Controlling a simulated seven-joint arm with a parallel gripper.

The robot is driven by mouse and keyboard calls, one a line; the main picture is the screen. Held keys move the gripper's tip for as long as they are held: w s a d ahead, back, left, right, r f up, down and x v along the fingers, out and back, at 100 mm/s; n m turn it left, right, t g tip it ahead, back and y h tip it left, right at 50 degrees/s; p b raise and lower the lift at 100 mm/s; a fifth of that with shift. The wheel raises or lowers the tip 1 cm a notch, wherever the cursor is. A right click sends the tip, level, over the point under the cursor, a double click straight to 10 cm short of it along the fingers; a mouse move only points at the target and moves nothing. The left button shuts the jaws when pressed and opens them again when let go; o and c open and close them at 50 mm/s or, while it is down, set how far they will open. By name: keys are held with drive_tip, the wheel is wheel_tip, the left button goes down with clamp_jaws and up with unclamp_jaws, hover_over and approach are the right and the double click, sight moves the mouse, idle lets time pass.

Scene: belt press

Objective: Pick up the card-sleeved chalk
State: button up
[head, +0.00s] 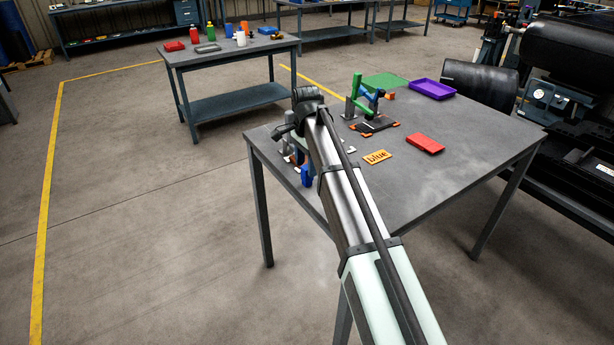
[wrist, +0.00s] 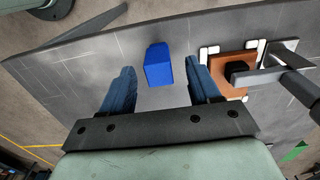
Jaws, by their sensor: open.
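A blue block (wrist: 158,66) stands near the table's edge in the wrist view, and no other thing there looks like the card-sleeved chalk. I cannot make out separate card and chalk on it. My gripper (wrist: 160,72) is open, with one dark blue finger on each side of the block and a gap to both. The block is not held. In the head view a bit of blue (head: 306,176) shows beside my arm, probably the same block. My arm hides most of that area and the fingers there.
Right of the block in the wrist view is an orange-brown piece (wrist: 232,66) with white corners and a dark clamp-like arm (wrist: 275,76) over it.

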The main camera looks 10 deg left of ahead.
wheel_tip(320, 180, down, 4)
drive_tip(key=shift+d+f, duration=0.15)
drive_tip(key=shift+f, duration=0.05)
drive_tip(key=c, duration=1.1)
